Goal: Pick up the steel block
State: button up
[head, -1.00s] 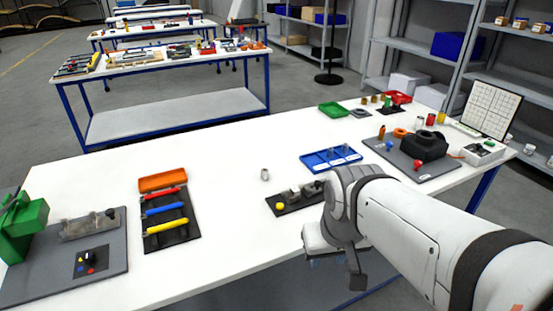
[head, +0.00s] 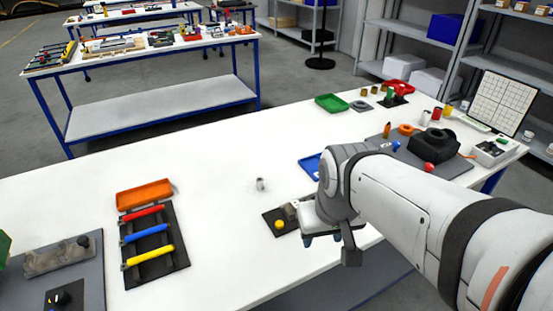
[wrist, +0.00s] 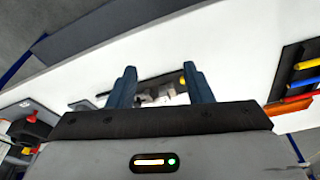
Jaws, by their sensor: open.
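A grey metal block (head: 291,210) sits on a small black plate (head: 270,216) with a yellow knob (head: 279,224), near the table's front edge. I take it for the steel block; my arm hides the plate's right part. My gripper (head: 322,240) is above and just right of the plate, pointing down. In the wrist view my gripper (wrist: 163,74) has its two blue fingers wide apart with nothing held. Grey metal pieces (wrist: 160,95) on the plate show between the fingers, partly hidden by the gripper body.
A small metal cylinder (head: 260,184) stands behind the plate. A blue tray (head: 310,166) is partly behind my arm. At left are an orange tray (head: 144,195) and a tool rack (head: 153,246). Table between rack and plate is clear.

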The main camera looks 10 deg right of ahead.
jog(key=shift+o, duration=0.5)
jog(key=w+n+g+p, duration=0.1)
jog(key=w+n+p, duration=0.1)
jog(key=w+n, duration=0.8)
jog(key=shift+w, duration=0.25)
jog(key=n+g+p, duration=0.1)
jog(key=n+g, duration=0.1)
jog(key=n, duration=0.8)
send_near(296, 202)
jog(key=shift+s+a+f, duration=0.1)
jog(key=shift+s+f, duration=0.15)
jog(key=shift+s, duration=0.3)
jog(key=shift+s+a+f, duration=0.1)
jog(key=shift+s+f, duration=0.15)
jog(key=shift+s, duration=0.25)
jog(key=shift+w+f+n, duration=0.25)
jog(key=shift+n, duration=0.25)
jog(key=shift+w+f, duration=0.1)
jog(key=shift+f, duration=0.25)
notch_tip(296, 202, down, 7)
jog(key=shift+w+d+f+p, duration=0.15)
jog(key=shift+w+p, duration=0.05)
jog(key=shift+p, duration=0.5)
jog(key=shift+c, duration=0.5)
grip_shut()
